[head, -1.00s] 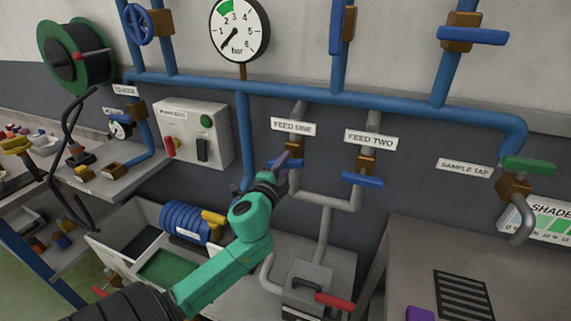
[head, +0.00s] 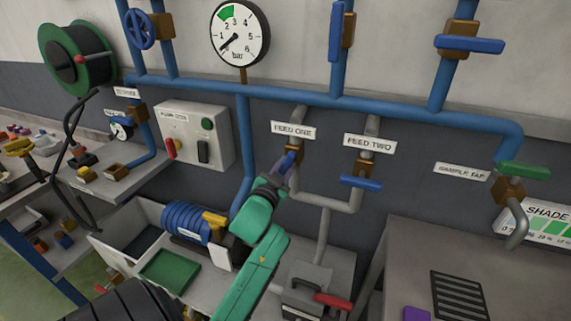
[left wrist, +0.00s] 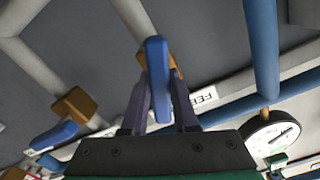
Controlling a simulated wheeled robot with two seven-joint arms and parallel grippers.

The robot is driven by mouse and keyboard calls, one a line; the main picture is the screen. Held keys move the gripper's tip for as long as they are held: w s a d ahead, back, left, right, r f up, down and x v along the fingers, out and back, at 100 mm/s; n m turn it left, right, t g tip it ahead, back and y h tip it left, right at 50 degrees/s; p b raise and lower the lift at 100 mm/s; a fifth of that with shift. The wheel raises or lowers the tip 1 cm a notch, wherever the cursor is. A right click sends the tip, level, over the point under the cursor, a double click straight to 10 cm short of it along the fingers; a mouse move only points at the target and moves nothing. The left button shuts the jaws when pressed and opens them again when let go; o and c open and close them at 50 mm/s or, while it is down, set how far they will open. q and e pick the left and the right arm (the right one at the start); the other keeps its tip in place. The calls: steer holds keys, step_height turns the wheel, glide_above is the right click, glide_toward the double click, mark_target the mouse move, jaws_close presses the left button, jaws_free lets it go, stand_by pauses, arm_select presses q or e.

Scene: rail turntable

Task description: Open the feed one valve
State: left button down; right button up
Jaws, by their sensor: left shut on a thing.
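The feed one valve has a brass body (head: 292,149) on a grey pipe under the FEED ONE label (head: 293,130). Its blue handle (head: 289,161) now slants down in the head view. My left gripper (head: 282,169) is at that handle, on my green arm. In the left wrist view the blue handle (left wrist: 157,75) stands between the two purple fingers of my left gripper (left wrist: 161,90), which is shut on it. The brass body (left wrist: 150,60) is partly hidden behind the handle. My right gripper is not in view.
The feed two valve with its blue handle (head: 361,182) lying crosswise is close on the right. A pressure gauge (head: 240,34) is above. A grey switch box (head: 196,135) is on the left. A red-handled device (head: 333,301) stands below.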

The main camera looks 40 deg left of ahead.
arm_select(q)
steer(key=shift+f+n+p, duration=0.1)
steer(key=shift+n+p, duration=0.3)
steer(key=shift+n, duration=0.8)
steer(key=c, duration=0.7)
jaws_free()
